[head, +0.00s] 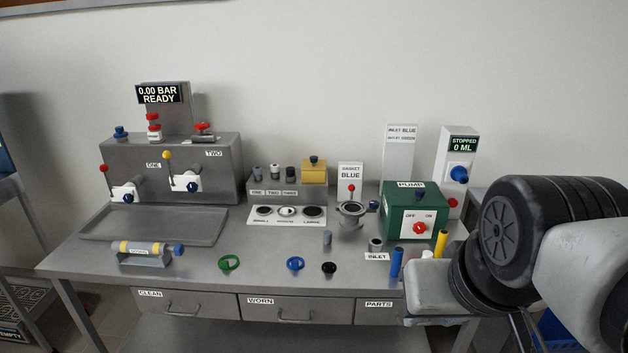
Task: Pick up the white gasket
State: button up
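I cannot make out a clear white gasket. A small pale ring (287,211) lies in the middle of the gauge plate (251,221), between two dark round spots, and is too small to identify. A green ring (228,262), a blue ring (295,264) and a black ring (329,268) lie apart along the front of the bench. My arm fills the lower right, past the bench's right end. Its fingertips cannot be made out, so whether my gripper is open or holds anything does not show.
A grey flanged fitting (351,213) stands before the GASKET BLUE sign (350,176). The green pump box (407,214) is right of it. Blue (397,263) and yellow (441,243) cylinders stand near my arm. An empty tray (150,224) lies left. Labelled drawers (291,308) are below.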

aim_at(285, 210)
jog(key=i+j+z, duration=0.1)
jog(key=j, duration=0.3)
jog(key=i+j+z, duration=0.15)
jog(key=j, duration=0.25)
jog(key=i+j+z, duration=0.1)
jog(key=j, duration=0.3)
jog(key=i+j+z, duration=0.2)
jog(key=i+j, duration=0.5)
